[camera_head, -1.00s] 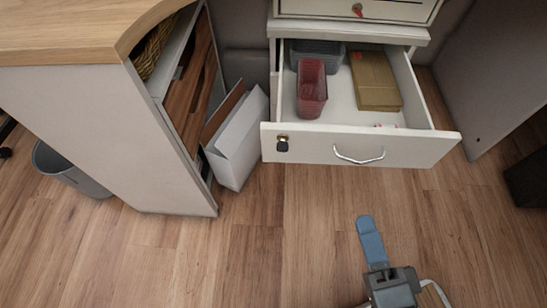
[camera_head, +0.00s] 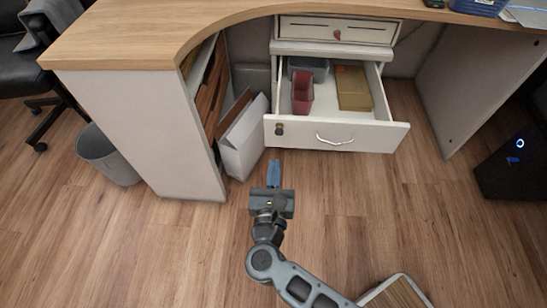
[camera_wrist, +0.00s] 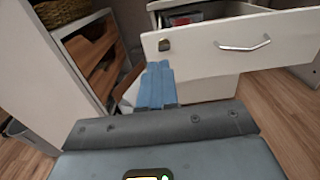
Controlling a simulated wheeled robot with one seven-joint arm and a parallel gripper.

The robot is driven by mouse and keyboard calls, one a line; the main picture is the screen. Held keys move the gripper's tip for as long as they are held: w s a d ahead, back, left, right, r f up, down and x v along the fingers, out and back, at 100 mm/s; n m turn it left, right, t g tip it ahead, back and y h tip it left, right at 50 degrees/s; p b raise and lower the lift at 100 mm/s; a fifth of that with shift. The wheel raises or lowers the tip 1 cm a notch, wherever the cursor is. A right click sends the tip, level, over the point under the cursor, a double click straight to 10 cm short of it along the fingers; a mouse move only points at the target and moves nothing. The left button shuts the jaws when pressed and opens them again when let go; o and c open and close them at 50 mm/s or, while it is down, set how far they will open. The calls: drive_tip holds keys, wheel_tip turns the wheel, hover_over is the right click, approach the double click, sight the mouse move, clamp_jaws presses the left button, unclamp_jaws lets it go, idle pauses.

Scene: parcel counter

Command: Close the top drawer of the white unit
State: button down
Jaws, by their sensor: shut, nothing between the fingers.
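The white unit (camera_head: 287,47) stands under the counter. Its open drawer (camera_head: 375,135) is pulled well out, with a silver handle (camera_head: 335,141) and a dark lock (camera_head: 279,129) at the front's left end. Above it, a drawer front (camera_head: 365,34) with a red spot is shut. My gripper (camera_head: 274,168) is shut and empty, its blue fingers in front of and below the open drawer's left end. In the wrist view, my fingertips (camera_wrist: 157,72) show just below the lock (camera_wrist: 164,45). I cannot tell whether they touch the front.
The open drawer holds a red bin (camera_head: 303,92), a grey tray (camera_head: 308,66) and an olive box (camera_head: 352,88). A white box (camera_head: 243,139) stands left of the drawer, beside the counter's side panel (camera_head: 140,130). A black computer case (camera_head: 510,165) stands right.

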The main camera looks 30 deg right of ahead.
sight(279, 121)
drive_tip(key=b+x, duration=0.1)
drive_tip(key=x, duration=1.1)
drive_tip(key=shift+w+d, duration=0.15)
drive_tip(key=shift+d, duration=0.05)
